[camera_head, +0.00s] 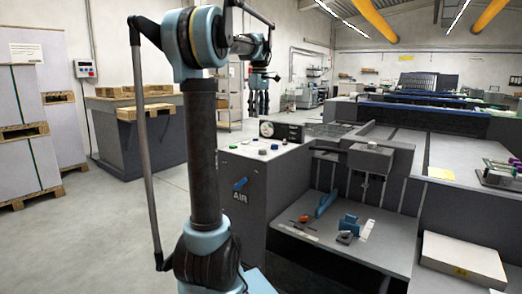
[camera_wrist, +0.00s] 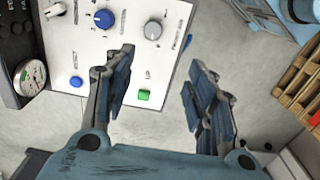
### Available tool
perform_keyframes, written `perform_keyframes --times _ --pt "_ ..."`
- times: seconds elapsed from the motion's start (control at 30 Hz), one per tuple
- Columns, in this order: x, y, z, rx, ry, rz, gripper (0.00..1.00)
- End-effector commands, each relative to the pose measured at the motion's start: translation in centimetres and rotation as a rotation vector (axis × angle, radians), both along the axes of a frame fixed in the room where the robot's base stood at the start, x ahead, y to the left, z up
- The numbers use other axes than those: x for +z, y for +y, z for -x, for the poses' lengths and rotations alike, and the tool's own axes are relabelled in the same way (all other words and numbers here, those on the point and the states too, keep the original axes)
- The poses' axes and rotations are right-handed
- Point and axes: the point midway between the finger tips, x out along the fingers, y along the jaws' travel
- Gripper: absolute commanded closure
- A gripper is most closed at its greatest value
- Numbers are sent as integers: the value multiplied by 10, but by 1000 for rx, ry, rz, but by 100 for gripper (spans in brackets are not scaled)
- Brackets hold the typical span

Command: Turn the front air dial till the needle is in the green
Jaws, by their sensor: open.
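In the wrist view, the light control panel carries a blue dial (camera_wrist: 103,18) and a grey dial (camera_wrist: 153,29). Their labels are too blurred to read, so I cannot tell which is the front air dial. A round gauge (camera_wrist: 29,76) sits at the left; its needle and green zone are too small to read. My gripper (camera_wrist: 160,60) is open and empty, its fingers apart above the panel's edge and the floor. In the head view, my gripper (camera_head: 258,98) hangs above the console, clear of it.
A blue button (camera_wrist: 76,82) and a green button (camera_wrist: 143,94) are on the panel. A blue handle (camera_head: 240,184) marked AIR is on the console's side. A shelf (camera_head: 335,245) with loose tools is to the right. Wooden pallets (camera_head: 146,111) stand behind my arm.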

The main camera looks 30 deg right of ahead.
Motion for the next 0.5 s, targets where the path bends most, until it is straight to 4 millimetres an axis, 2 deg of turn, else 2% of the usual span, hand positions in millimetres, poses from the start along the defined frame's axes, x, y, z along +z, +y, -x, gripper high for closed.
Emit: perform_keyframes --times 0.1,0.27,0.5 --pt "4 -16 0 9 3 -3 49" --pt "-3 -21 0 15 4 -5 49" --pt "-39 -20 0 14 5 -4 49"
